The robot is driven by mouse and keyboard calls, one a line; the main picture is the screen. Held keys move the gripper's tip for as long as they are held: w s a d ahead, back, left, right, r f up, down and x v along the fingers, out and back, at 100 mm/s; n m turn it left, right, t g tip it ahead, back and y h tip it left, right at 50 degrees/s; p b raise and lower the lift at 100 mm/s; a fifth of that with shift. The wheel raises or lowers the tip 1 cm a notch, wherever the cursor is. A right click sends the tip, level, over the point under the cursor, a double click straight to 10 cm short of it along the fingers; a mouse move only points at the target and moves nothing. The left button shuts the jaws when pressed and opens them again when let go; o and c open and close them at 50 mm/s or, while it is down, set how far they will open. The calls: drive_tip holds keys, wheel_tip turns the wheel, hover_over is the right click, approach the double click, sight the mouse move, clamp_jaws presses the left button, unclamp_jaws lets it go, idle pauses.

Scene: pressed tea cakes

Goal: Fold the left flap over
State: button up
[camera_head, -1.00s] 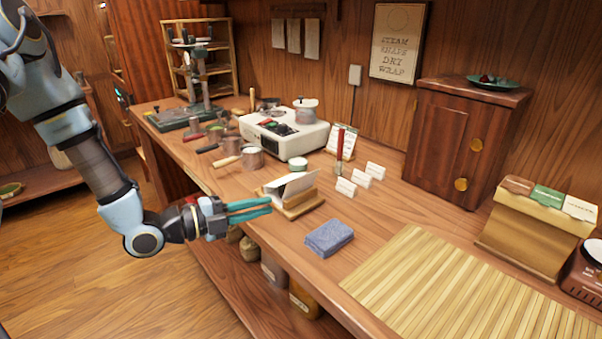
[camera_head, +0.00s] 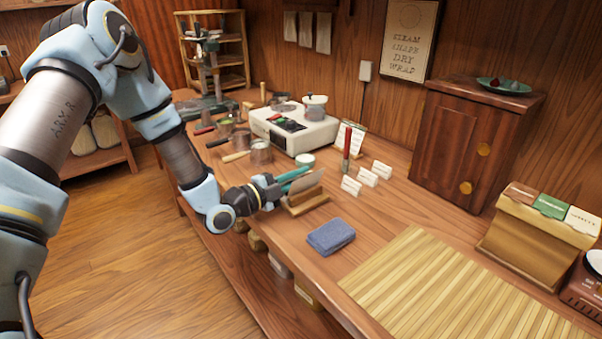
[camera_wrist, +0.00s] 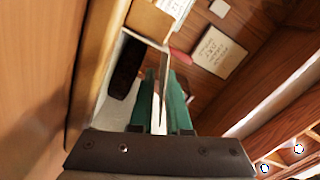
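A small wooden stand (camera_head: 308,206) holds the wrapper near the front edge of the bench. In the wrist view a dark brown pressed cake (camera_wrist: 126,68) lies on the white wrapper sheet (camera_wrist: 116,108). A flap (camera_wrist: 164,75) stands up nearly edge-on between the two green fingers of my gripper (camera_wrist: 163,76). In the head view my gripper (camera_head: 297,178) is at the wrapper, with the raised flap (camera_head: 306,188) partly hiding the fingers. The fingers look slightly apart, with the flap between them; firm contact is not visible.
A folded blue cloth (camera_head: 330,237) lies right of the stand, and a bamboo mat (camera_head: 440,295) lies beyond it. White cards (camera_head: 367,176) and a red-handled tool (camera_head: 347,150) stand behind. A white appliance (camera_head: 295,132) and metal pots (camera_head: 261,152) are at the back left.

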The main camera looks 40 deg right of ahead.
drive_tip(key=shift+d, duration=0.25)
clamp_jaws()
idle(1.4)
drive_tip(key=shift+s+f+m+b, duration=0.15)
drive_tip(key=shift+f+m+b, duration=0.2)
drive_tip(key=shift+m, duration=0.55)
drive_tip(key=shift+c, duration=1)
unclamp_jaws()
drive_tip(key=shift+o, duration=1)
